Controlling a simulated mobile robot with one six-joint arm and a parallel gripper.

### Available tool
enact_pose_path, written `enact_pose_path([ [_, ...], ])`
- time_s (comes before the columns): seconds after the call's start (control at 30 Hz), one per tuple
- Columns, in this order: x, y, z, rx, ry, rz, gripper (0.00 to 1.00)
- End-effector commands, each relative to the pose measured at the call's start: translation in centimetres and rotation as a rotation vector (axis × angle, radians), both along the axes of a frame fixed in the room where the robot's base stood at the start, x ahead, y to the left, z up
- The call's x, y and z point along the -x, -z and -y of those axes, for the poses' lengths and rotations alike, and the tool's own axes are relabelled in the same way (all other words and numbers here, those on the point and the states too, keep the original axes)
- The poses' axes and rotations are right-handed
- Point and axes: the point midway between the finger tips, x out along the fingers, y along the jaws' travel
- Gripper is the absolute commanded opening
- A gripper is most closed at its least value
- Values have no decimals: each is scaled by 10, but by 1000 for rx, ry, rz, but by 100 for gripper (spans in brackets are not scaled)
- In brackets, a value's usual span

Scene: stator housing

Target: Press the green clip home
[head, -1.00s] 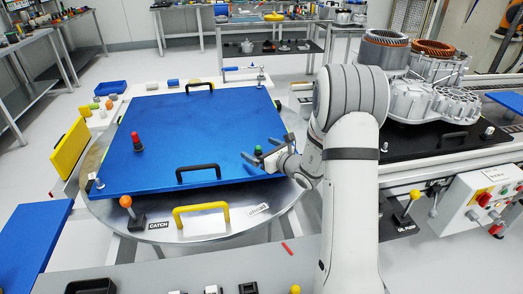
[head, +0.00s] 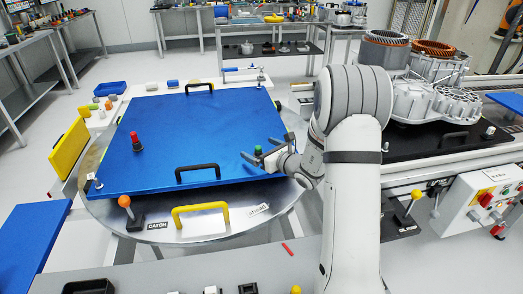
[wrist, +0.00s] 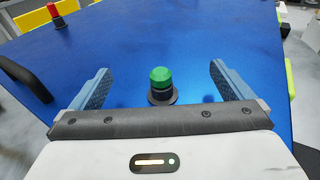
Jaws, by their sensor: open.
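The green clip (wrist: 160,78) is a green knob on a dark round base on the blue panel (wrist: 130,50). In the wrist view it stands between and a little beyond the two fingers of my gripper (wrist: 157,88), which are wide apart and not touching it. In the head view the green clip (head: 258,150) shows near the right front part of the blue panel (head: 190,120), beside my open gripper (head: 265,155). How far the knob stands above its base seat cannot be told.
A similar red knob (head: 136,140) stands on the left of the panel. Black handles (head: 198,172) rise from the panel's edges. A yellow handle (head: 201,208) and an orange-topped lever (head: 125,202) are at the turntable's front. Motor castings (head: 425,95) stand on the right.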

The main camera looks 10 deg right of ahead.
Motion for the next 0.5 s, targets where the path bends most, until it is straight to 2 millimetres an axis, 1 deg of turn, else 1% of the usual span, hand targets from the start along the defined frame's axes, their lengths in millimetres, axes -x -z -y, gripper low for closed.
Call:
enact_pose_path([
  [0.3, -5, 2, -3, 1, -1, -3, 100],
  [0.5, -3, 2, -2, 1, 0, -3, 100],
])
